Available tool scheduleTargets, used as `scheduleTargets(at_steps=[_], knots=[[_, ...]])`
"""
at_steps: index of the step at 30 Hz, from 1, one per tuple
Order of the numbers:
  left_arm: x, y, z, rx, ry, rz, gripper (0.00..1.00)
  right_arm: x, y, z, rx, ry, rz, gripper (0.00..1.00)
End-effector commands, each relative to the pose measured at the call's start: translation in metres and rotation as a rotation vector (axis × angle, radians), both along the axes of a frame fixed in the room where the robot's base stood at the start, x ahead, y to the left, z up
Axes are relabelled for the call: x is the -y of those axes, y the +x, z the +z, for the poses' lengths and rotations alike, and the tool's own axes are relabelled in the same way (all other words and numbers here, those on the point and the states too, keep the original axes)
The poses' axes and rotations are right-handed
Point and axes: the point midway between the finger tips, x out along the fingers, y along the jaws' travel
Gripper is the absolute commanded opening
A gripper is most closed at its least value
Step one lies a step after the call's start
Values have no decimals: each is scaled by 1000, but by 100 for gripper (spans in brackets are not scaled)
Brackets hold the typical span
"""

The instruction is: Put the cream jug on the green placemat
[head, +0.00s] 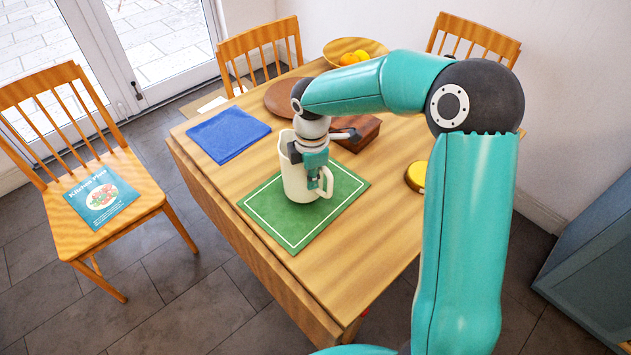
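The cream jug (296,184) is upright over the middle of the green placemat (271,221). Its base appears to rest on the mat, though a small gap cannot be ruled out. Its handle points to the right and towards the viewer. My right gripper (317,181) reaches down from above at the jug's handle side and hides part of its rim and handle. Whether the fingers are closed on the handle or apart around it cannot be made out. The placemat has a white border line and lies flat near the table's front-left edge. My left gripper is out of view.
On the wooden table (215,180) lie a folded blue cloth (227,134), a round brown board (284,98), a brown box (358,136) and a yellow-topped item (415,177). A fruit bowl (335,49) stands at the back. Chairs surround the table; one holds a book (101,199).

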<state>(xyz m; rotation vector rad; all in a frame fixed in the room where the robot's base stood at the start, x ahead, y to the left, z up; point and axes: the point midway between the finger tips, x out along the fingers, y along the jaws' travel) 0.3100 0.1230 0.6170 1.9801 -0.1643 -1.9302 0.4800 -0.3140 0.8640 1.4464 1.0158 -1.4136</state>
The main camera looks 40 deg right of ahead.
Motion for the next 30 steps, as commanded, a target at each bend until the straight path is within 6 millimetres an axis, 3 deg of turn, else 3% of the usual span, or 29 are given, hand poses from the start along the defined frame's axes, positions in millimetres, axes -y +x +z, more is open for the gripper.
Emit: scheduleTargets(at_steps=[5, 14, 20, 30], knots=[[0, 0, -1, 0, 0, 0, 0, 1, 0, -20, 1, 1, -1, 0], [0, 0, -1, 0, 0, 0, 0, 1, 0, -21, 3, 0, -1, 0], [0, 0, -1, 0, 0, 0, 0, 1, 0, -22, 0, 1, -1, 31], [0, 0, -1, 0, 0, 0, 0, 1, 0, -20, 1, 1, -2, 31]])
